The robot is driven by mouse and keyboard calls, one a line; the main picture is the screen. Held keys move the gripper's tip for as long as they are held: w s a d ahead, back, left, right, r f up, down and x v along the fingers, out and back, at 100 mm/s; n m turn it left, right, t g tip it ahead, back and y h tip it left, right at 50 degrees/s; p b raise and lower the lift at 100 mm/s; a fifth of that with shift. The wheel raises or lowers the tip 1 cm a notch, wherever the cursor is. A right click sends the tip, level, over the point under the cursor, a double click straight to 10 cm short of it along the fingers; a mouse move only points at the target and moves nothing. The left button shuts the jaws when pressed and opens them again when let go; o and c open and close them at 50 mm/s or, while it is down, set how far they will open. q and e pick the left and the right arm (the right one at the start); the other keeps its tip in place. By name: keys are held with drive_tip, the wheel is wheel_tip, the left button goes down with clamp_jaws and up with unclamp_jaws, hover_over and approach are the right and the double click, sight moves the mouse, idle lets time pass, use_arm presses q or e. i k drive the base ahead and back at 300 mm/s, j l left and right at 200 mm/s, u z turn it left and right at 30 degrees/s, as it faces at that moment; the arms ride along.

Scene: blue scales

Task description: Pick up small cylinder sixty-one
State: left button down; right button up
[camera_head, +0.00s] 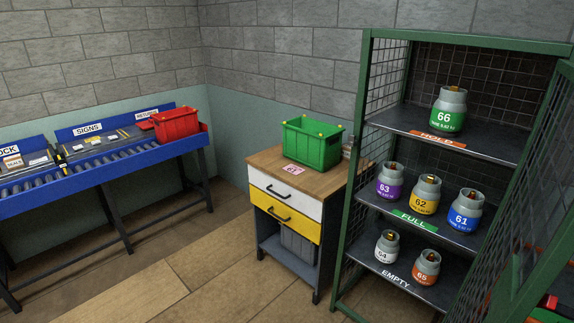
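Cylinder 61 (464,212) is a small grey gas cylinder with a blue band and a brass valve. It stands upright on the middle shelf (440,236), labelled FULL, at the right end of the row. Yellow-banded cylinder 62 (425,196) and purple-banded cylinder 63 (389,182) stand to its left. Neither of my grippers shows in the head view.
The green cage rack (352,225) has mesh sides; its door frame (535,265) stands at the right. Cylinder 66 (449,113) is above, 64 (387,247) and 65 (426,267) below. A drawer cabinet (262,160) with a green crate (312,144) stands left. Floor in front is clear.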

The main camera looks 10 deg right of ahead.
sight(465, 214)
drive_tip(key=i+l, duration=0.2)
drive_tip(key=i, duration=0.3)
drive_tip(key=i+l+z, duration=0.15)
drive_tip(key=i, duration=0.4)
drive_tip(key=z, duration=1.35)
